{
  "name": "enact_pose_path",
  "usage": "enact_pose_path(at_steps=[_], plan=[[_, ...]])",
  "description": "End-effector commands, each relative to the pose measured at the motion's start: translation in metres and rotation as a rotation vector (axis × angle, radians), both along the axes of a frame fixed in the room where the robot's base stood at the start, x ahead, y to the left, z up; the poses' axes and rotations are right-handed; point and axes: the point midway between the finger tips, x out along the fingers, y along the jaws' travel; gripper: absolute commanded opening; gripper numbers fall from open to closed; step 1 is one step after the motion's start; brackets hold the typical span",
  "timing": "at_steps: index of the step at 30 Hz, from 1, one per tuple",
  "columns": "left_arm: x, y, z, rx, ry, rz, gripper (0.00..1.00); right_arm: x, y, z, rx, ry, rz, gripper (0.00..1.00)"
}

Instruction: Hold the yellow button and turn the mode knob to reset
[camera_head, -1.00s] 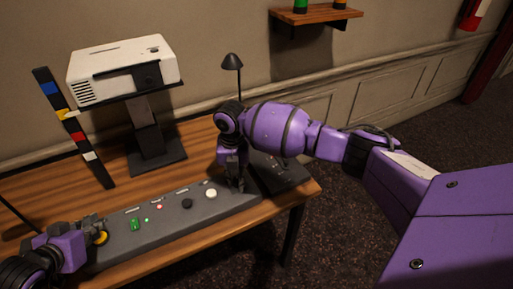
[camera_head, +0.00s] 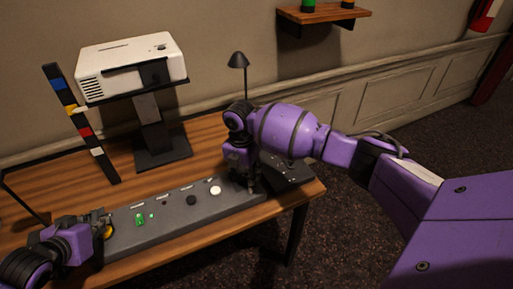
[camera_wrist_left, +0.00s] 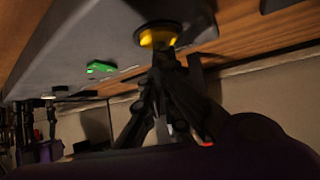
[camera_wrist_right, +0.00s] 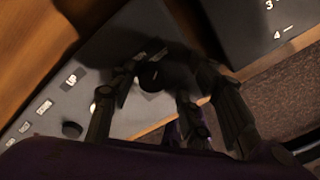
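The yellow button (camera_head: 107,232) is near the left end of the grey control panel (camera_head: 165,232). My left gripper (camera_head: 102,229) is over it and partly hides it. In the left wrist view the button (camera_wrist_left: 158,37) is at the tips of the left fingers (camera_wrist_left: 163,55), which look closed together. Whether the button is pressed in cannot be told. My right gripper (camera_head: 250,186) points down at the panel's right end. In the right wrist view its fingers (camera_wrist_right: 155,85) are apart around a dark round knob (camera_wrist_right: 152,77), apparently the mode knob; contact is unclear.
A green switch (camera_head: 140,219), a black knob (camera_head: 191,200) and a white round control (camera_head: 215,190) sit between my grippers. A dark box (camera_head: 290,176) stands right of the panel. A white projector (camera_head: 130,65) on a stand and a striped bar (camera_head: 80,125) stand behind.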

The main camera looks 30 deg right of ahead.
Motion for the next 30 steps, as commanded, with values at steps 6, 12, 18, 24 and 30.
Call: enact_pose_path(at_steps=[6,12,18,24,30], plan=[[-0.001,0.000,-0.002,0.000,0.003,0.000,0.00,0.003,0.004,0.003,0.006,-0.008,0.005,0.47],[-0.001,0.000,-0.002,0.001,0.003,0.001,0.00,0.004,0.005,0.014,0.009,-0.012,0.006,0.47],[-0.001,0.000,-0.002,0.001,0.003,0.001,0.00,0.005,0.005,0.035,0.008,-0.014,0.007,0.47],[-0.001,0.000,-0.002,0.001,0.004,0.001,0.00,0.004,0.006,0.055,0.009,-0.013,0.007,0.47],[-0.001,0.001,-0.002,0.001,0.004,0.001,0.00,0.005,0.005,0.072,0.009,-0.013,0.006,0.47]])
